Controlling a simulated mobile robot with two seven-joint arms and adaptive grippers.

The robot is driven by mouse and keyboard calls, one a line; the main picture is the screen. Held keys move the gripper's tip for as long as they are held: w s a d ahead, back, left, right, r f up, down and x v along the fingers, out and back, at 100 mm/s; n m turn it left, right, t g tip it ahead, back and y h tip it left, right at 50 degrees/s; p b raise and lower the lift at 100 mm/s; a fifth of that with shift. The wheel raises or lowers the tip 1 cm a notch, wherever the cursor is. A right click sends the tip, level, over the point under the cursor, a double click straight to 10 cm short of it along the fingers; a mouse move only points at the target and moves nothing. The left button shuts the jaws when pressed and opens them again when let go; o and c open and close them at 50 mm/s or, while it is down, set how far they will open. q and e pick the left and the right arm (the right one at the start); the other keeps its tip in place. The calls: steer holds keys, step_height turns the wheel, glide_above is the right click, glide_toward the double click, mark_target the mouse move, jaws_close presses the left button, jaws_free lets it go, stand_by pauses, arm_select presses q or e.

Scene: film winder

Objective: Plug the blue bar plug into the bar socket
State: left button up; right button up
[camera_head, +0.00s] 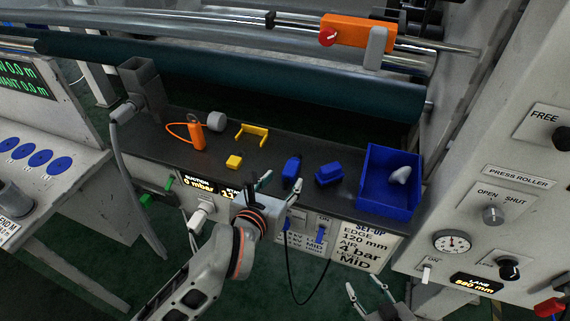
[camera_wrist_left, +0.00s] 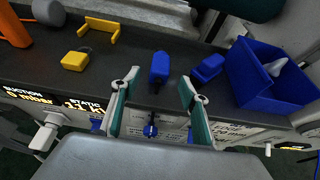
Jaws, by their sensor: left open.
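My left gripper (camera_head: 278,192) is open and empty in front of the bench edge; its spread fingers also show in the left wrist view (camera_wrist_left: 160,80). A blue plug-like piece with a dark end (camera_wrist_left: 152,130) shows low between the fingers at the front panel, apart from them. A black cable (camera_head: 289,268) hangs from the panel below the gripper in the head view. Whether that piece sits in a socket cannot be told; the bar socket is not clearly visible. My right gripper (camera_head: 364,285) is at the bottom, fingers apart and empty.
On the dark bench (camera_head: 250,180) lie a blue bottle-like piece (camera_head: 291,170), a blue block (camera_head: 328,174), a yellow block (camera_head: 234,161), a yellow bracket (camera_head: 252,134) and an orange tool (camera_head: 196,134). A blue bin (camera_head: 370,200) stands right.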

mark_target(289, 171)
arm_select(q)
steer(key=x, duration=0.7)
steer(key=shift+w+r, duration=0.25)
steer(key=shift+w, duration=0.05)
steer(key=c, duration=1.2)
